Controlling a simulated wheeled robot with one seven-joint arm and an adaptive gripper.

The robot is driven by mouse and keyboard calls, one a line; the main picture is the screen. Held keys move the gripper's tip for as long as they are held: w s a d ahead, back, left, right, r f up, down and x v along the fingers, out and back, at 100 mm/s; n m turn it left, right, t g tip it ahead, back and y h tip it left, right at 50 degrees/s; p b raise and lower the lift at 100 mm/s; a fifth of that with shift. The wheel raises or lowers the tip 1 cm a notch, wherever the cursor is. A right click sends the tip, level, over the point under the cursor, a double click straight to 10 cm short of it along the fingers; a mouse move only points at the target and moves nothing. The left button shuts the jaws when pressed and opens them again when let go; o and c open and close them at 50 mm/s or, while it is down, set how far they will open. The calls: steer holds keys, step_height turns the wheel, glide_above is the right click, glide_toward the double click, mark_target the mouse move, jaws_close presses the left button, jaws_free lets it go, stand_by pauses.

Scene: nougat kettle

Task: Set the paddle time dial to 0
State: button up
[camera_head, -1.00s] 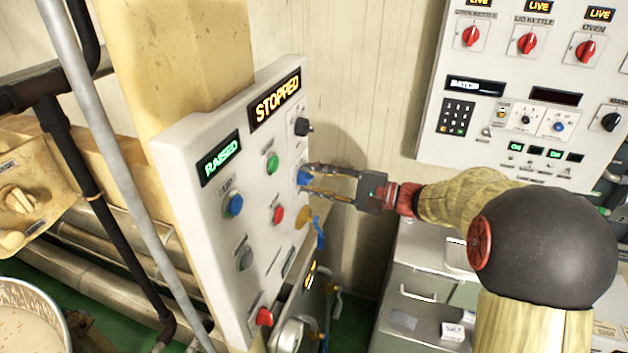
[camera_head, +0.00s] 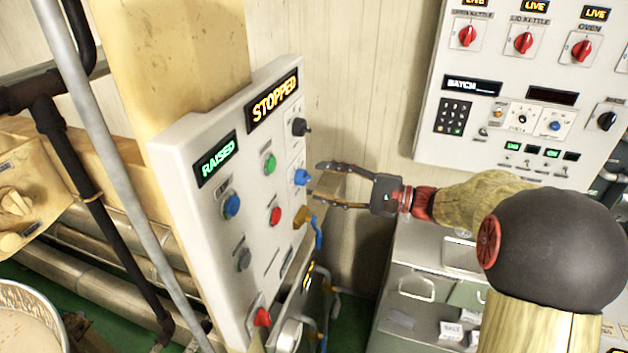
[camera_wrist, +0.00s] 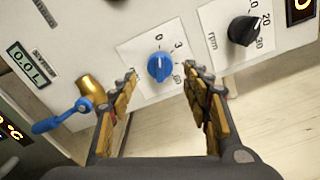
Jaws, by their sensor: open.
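The paddle time dial is a blue knob (camera_wrist: 159,66) on a white plate, with 0 and 3 printed near its upper side. A light mark on the knob appears to point up toward the 0, but it is too small to be sure of the exact setting. In the head view the blue dial (camera_head: 301,177) is on the right side of the white control panel (camera_head: 205,150). My gripper (camera_head: 317,181) is open and empty, just right of the dial and apart from it. In the wrist view my gripper (camera_wrist: 160,80) has its fingers on either side of the knob.
A black rpm dial (camera_wrist: 243,30) sits beside the blue one. A brass valve with a blue lever (camera_wrist: 62,116) is on the other side, close to a finger in the wrist view. A second panel (camera_head: 520,90) hangs on the back wall.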

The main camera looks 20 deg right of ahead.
steer(key=v, duration=0.8)
steer(key=s+a+f+m+g+h, duration=0.1)
steer(key=s+f+g+h, duration=0.4)
steer(key=f, duration=0.6)
steer(key=s+a+f+n+g+h, duration=0.3)
steer(key=s+f+h, duration=0.1)
steer(key=s, duration=0.7)
steer(key=s+a+r+n+t+h, duration=0.3)
steer(key=s+a+r+n+h, duration=0.2)
steer(key=s+r+n, duration=0.2)
step_height(320, 180, up, 3)
steer(key=n, duration=0.2)
steer(key=shift+s+a+f+n+h, duration=0.2)
steer(key=shift+s+f+n+h, duration=0.05)
steer(key=shift+s+n+h, duration=0.05)
